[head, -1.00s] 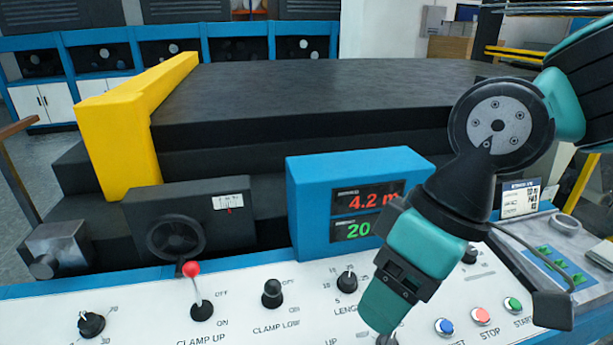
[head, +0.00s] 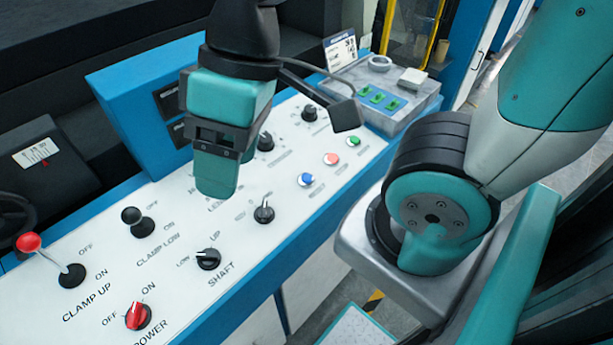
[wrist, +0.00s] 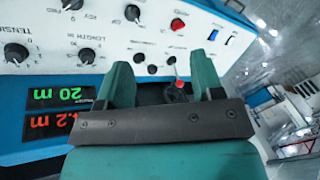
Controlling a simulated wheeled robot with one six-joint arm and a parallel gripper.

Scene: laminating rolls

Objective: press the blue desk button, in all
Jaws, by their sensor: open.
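The blue desk button (head: 306,180) is a small round push button on the white sloped control desk (head: 180,262) in the head view. It is the left one of a row, beside a red button (head: 331,159) and a green button (head: 353,141). My gripper (head: 216,178) is over the desk, to the left of the blue button and apart from it. In the wrist view my gripper (wrist: 162,84) shows two teal fingers spread apart, with nothing between them. That view shows desk knobs, but I cannot make out the round blue button there.
A red-knobbed lever (head: 30,243), a black lever (head: 131,215), a red power knob (head: 137,316) and several black knobs stand up from the desk. A blue display box (head: 130,105) rises behind. A grey box with green switches (head: 380,98) is at the far right end.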

